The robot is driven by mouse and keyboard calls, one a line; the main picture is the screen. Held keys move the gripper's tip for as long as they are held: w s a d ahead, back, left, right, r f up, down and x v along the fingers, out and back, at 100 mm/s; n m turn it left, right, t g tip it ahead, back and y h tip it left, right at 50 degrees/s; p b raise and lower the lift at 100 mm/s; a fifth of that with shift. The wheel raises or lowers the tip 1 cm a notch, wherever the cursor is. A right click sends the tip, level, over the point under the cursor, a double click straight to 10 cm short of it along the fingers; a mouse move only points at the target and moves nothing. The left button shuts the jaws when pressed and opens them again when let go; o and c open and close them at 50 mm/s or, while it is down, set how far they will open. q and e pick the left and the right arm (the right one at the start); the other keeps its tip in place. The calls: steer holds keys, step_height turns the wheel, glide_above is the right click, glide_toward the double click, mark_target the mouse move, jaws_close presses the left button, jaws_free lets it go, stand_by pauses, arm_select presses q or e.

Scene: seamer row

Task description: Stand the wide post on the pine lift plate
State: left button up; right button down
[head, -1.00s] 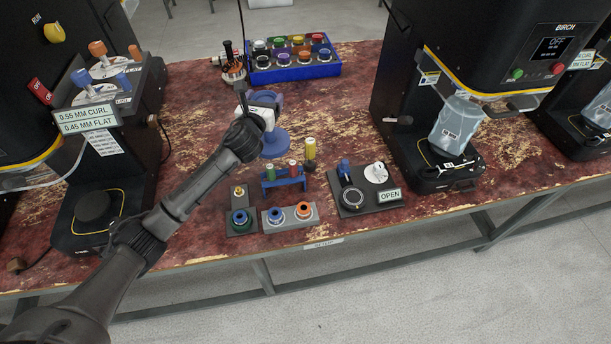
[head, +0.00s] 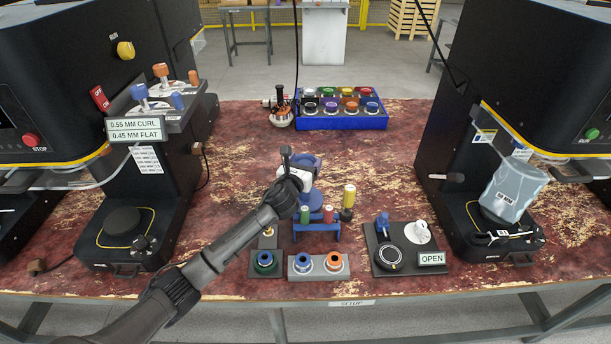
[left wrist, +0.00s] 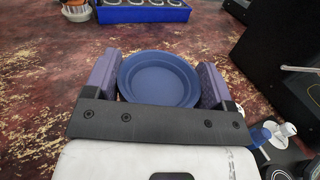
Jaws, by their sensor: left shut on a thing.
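My left gripper (head: 303,165) is over the middle of the table, behind the small blue rack. In the left wrist view its two purple pads (left wrist: 158,82) are shut on a blue round piece (left wrist: 158,75) with a dished top, which I take to be the wide post. Blue also shows below the gripper in the head view (head: 313,202); whether its foot touches the table I cannot tell. Two round lift plates show, on the left machine (head: 122,222) and on the right machine (head: 492,212). No pine label is readable. My right gripper is not in view.
The blue rack (head: 316,228) holds small coloured pins, with a yellow-topped post (head: 349,196) beside it. Grey blocks with coloured rings (head: 318,273) and a plate marked OPEN (head: 397,268) are in front. A blue crate (head: 342,122) stands behind. A clear jug (head: 512,190) stands at the right machine.

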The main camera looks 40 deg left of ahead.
arm_select(q)
step_height(320, 180, down, 3)
steer(key=shift+f+b, duration=0.1)
steer(key=shift+b, duration=0.65)
steer(key=shift+f, duration=0.1)
steer(key=o, duration=1.4)
steer(key=shift+f, duration=0.1)
steer(key=shift+r, duration=0.3)
steer(key=p+v, duration=0.3)
steer(key=v, duration=0.9)
